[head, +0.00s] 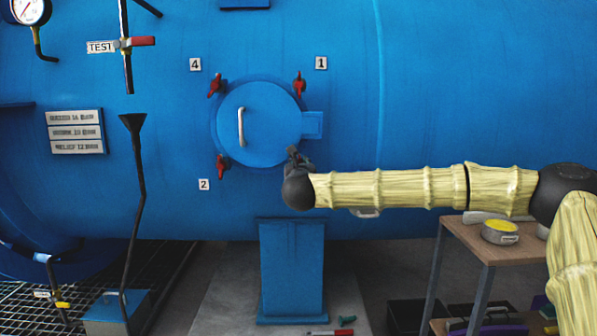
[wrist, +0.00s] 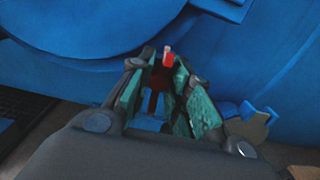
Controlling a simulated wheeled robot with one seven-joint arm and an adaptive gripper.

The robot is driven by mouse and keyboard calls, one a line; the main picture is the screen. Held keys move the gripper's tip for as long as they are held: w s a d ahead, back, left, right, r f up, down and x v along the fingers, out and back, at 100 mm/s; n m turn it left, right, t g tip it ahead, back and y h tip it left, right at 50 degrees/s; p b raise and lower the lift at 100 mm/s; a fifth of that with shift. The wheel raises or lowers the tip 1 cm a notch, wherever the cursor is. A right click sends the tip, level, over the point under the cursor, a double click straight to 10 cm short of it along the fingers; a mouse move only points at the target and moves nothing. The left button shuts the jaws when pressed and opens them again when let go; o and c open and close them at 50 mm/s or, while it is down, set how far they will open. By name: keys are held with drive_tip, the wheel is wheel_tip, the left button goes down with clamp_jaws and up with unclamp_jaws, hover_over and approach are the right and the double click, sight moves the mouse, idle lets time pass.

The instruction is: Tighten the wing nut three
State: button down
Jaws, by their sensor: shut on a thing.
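A round blue door (head: 262,125) with a pale vertical handle is closed on the large blue vessel. Red wing nuts sit at its rim beside label 4 (head: 215,85), label 1 (head: 299,84) and label 2 (head: 222,166). My gripper (head: 294,154) is at the door's lower right rim, where it hides the fourth position; no label 3 shows there. In the wrist view, my gripper's green-padded fingers (wrist: 166,78) are closed around a red wing nut (wrist: 168,59), with its pale stud tip showing between the fingertips. The nut's lower part is partly hidden by the fingers.
A blue pedestal (head: 292,270) stands below the door. A wooden table (head: 463,242) with a yellow-topped pot (head: 500,232) is at the right. A black funnel pipe (head: 137,190) stands left of the door. A few small items lie on the floor.

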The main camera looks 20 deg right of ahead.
drive_tip(key=shift+f, duration=0.15)
drive_tip(key=c, duration=1.3)
unclamp_jaws()
drive_tip(key=v, duration=1.2)
